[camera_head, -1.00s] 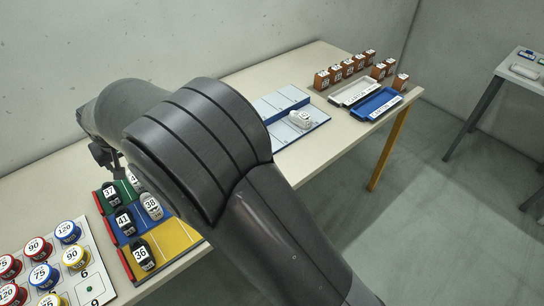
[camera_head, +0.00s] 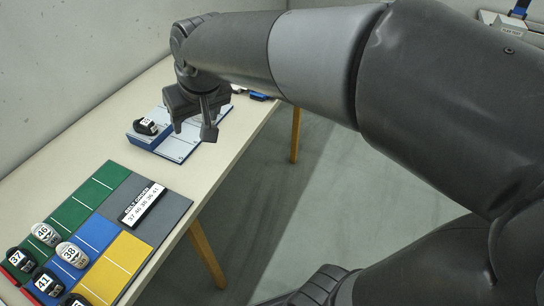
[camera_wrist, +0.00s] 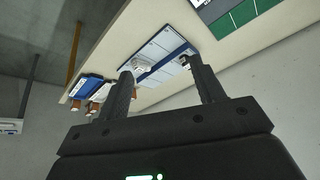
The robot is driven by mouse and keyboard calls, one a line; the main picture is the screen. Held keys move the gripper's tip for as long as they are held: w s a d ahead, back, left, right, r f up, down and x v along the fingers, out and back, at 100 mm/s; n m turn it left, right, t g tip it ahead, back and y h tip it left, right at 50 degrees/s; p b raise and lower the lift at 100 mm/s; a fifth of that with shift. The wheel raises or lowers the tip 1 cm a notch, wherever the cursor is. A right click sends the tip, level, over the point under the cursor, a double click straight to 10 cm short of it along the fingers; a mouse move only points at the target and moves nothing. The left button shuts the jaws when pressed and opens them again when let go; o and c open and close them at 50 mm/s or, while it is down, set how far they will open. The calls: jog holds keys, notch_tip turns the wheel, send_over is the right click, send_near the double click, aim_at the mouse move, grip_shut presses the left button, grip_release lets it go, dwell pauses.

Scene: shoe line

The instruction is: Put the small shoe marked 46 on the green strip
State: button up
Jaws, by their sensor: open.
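The small pale shoe marked 46 (camera_head: 45,234) sits on the green strip (camera_head: 100,186) in the head view, beside the dark shoe marked 37 (camera_head: 18,260). My gripper (camera_head: 191,128) is above the pale blue board (camera_head: 190,141), well away from shoe 46. Its fingers are apart with nothing held between them. Shoe 46 is not visible in the wrist view.
The pale shoe marked 38 (camera_head: 71,254) and dark shoe 41 (camera_head: 46,283) are near the blue strip (camera_head: 96,231). A yellow strip (camera_head: 120,262) lies in front. An order card (camera_head: 143,205) lies on the grey section. The table between strips and board is clear.

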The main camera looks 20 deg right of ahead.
jog(key=s+d+f+m+h, duration=0.2)
jog(key=s+d+f+m, duration=0.1)
jog(key=s+d, duration=1)
jog(key=shift+s+d+t, duration=0.2)
jog(key=shift+s+t, duration=0.2)
jog(key=shift+s, duration=0.15)
